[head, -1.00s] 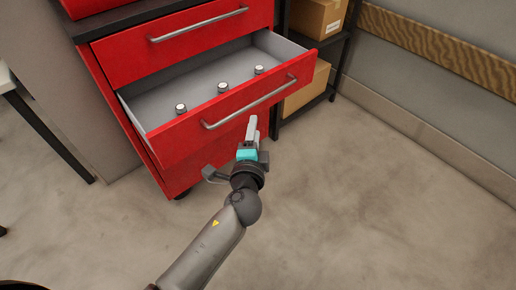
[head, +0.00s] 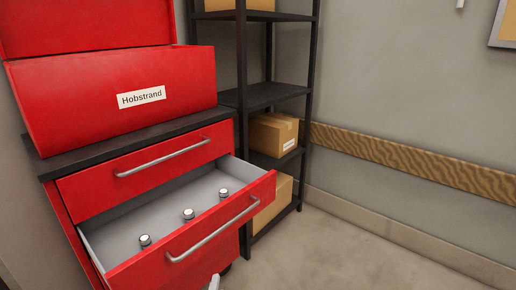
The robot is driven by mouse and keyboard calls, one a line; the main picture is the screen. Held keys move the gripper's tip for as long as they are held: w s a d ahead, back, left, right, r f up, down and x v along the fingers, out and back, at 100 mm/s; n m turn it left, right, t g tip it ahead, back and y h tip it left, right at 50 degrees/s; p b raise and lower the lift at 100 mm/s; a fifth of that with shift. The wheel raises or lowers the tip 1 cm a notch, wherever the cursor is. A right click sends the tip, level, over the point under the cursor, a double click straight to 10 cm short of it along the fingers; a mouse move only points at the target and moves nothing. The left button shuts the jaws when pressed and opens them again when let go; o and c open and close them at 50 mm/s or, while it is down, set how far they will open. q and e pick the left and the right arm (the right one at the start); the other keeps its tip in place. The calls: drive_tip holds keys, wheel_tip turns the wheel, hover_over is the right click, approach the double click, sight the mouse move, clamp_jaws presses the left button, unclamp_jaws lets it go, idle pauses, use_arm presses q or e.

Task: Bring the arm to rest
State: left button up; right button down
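Only a pale grey fingertip of my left gripper (head: 214,282) shows, at the bottom edge of the head view. It is just below the front of the open red drawer (head: 205,243). The rest of that gripper and its arm are out of the picture, so I cannot tell whether it is open or shut. My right gripper is not in view. The open drawer holds three small white-topped items, one at the left (head: 145,240), one in the middle (head: 189,214) and one at the right (head: 224,193).
A shut drawer (head: 150,172) sits above the open one. A red toolbox marked "Hobstrand" (head: 120,90) stands on the cabinet's black top (head: 60,165). A black shelf rack (head: 262,96) with cardboard boxes (head: 274,133) stands beyond. The floor (head: 330,255) at right is clear.

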use_arm(q)
drive_tip(key=s+a+f+n+g+p, duration=0.1)
drive_tip(key=s+a+f+n+g, duration=0.25)
drive_tip(key=s+f, duration=0.6)
drive_tip(key=s+a+f+n+g+p, duration=0.15)
drive_tip(key=s+a+f+g, duration=0.35)
drive_tip(key=f, duration=0.7)
drive_tip(key=s+a+f+n+g, duration=0.1)
drive_tip(key=s+a+f+n, duration=0.1)
drive_tip(key=s, duration=0.9)
drive_tip(key=s+a+f+n+g, duration=0.2)
drive_tip(key=s+f+n, duration=0.3)
drive_tip(key=s, duration=0.6)
drive_tip(key=shift+f+p, duration=0.4)
drive_tip(key=shift+f, duration=0.25)
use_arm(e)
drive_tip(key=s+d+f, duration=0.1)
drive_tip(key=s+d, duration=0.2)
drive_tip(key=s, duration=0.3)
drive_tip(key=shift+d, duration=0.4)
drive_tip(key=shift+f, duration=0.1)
